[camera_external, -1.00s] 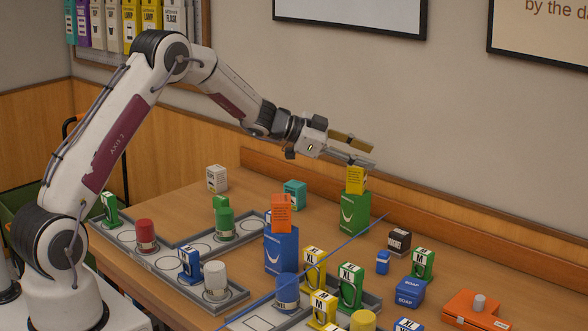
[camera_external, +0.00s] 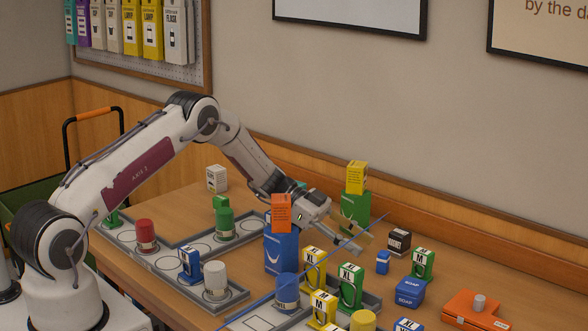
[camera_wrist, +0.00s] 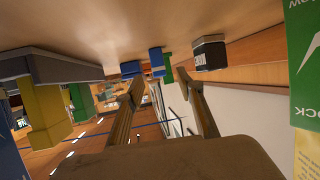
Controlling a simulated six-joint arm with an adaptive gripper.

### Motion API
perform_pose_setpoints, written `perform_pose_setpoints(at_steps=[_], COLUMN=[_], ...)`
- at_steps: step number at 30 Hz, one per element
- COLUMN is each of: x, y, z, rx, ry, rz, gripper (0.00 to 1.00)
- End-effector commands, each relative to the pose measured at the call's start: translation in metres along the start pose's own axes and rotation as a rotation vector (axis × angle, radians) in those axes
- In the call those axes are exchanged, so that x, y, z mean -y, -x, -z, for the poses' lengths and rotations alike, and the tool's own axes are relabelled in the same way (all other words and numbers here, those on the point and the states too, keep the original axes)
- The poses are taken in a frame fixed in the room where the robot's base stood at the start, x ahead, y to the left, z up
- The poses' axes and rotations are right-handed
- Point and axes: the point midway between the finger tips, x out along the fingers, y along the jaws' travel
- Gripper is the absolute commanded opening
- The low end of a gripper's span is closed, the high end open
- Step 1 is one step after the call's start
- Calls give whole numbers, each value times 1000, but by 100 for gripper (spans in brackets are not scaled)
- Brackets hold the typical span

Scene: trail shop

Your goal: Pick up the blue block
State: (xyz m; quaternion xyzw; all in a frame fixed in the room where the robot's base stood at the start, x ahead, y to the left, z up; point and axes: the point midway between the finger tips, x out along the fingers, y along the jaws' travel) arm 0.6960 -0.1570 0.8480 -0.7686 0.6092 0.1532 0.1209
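Several blue things are in view; I cannot tell for sure which one is the block. A small blue piece (camera_external: 383,262) stands on the table in front of the dark box, and it seems to show in the wrist view (camera_wrist: 157,59) ahead of my fingers. A blue SOAP box (camera_external: 410,293) lies nearer the front. A tall blue box (camera_external: 281,254) stands left of my gripper with an orange box on top. My gripper (camera_external: 362,243) is open and empty, low over the table, left of and apart from the small blue piece. Its two fingers show apart in the wrist view (camera_wrist: 167,92).
A green box (camera_external: 356,213) with a yellow box (camera_external: 357,177) on top stands close behind my gripper. Yellow and green XL tags (camera_external: 350,287) stand in front. A dark box (camera_external: 399,241) and green M tag (camera_external: 423,264) flank the small blue piece. A thin blue line crosses the view.

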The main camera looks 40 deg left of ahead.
Motion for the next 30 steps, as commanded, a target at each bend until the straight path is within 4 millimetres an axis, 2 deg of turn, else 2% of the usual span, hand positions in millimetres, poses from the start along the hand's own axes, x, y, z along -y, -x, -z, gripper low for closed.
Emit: perform_pose_setpoints(at_steps=[10,21,30], x=[0,0,0], y=[-1,-25,-26], z=[0,1,1], rx=[0,0,0], ry=[0,-1,-1], rz=[0,-1,0], gripper=[38,38,38])
